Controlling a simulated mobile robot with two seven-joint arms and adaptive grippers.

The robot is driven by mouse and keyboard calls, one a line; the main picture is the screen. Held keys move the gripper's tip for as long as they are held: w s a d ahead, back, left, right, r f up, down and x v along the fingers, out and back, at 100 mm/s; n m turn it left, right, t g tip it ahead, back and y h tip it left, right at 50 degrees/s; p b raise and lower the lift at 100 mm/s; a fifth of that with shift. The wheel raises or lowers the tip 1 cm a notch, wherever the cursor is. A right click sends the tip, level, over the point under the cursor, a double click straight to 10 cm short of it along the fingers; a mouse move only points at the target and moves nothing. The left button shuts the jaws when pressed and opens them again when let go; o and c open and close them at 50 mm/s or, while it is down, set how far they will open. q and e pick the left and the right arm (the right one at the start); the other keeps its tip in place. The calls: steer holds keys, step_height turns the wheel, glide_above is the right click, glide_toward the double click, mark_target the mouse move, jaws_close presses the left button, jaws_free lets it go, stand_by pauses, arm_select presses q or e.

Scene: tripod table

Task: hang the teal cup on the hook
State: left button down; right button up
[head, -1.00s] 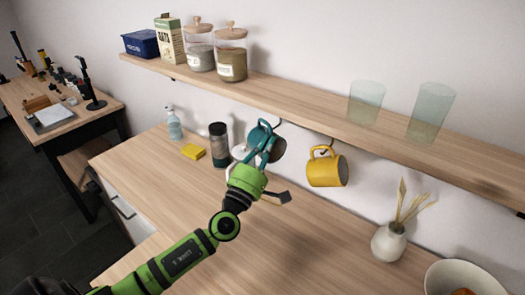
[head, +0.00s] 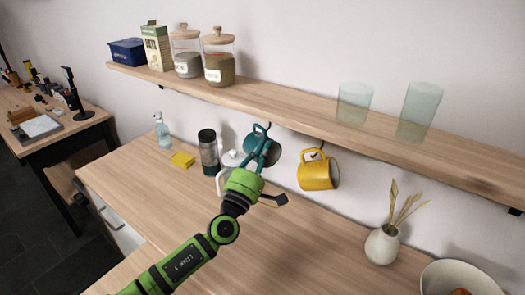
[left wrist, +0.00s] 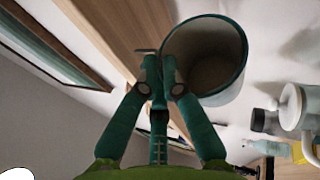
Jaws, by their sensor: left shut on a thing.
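The teal cup (head: 256,145) is held up under the wall shelf in the head view. In the left wrist view its open mouth and rim (left wrist: 239,48) show to the right of the fingers. My left gripper (left wrist: 160,66) is shut on the cup's handle side; the exact grip is partly hidden. A dark hook (head: 269,126) hangs from the shelf underside, very close to the top of the handle. A small metal piece, likely the hook (left wrist: 145,51), shows beside the fingertips. I cannot tell whether handle and hook touch. My right gripper is out of view.
A yellow mug (head: 318,176) hangs just right of the teal cup. A white kettle-like vessel (head: 222,178), dark-lidded jar (head: 208,152) and yellow sponge (head: 182,160) stand behind my arm. The shelf (head: 300,108) runs above. The counter's middle is clear.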

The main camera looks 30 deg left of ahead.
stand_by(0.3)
arm_select(q)
steer(key=c, duration=1.3)
jaws_free()
steer(key=shift+c, duration=0.2)
steer(key=shift+s, duration=0.1)
steer(key=v, duration=0.8)
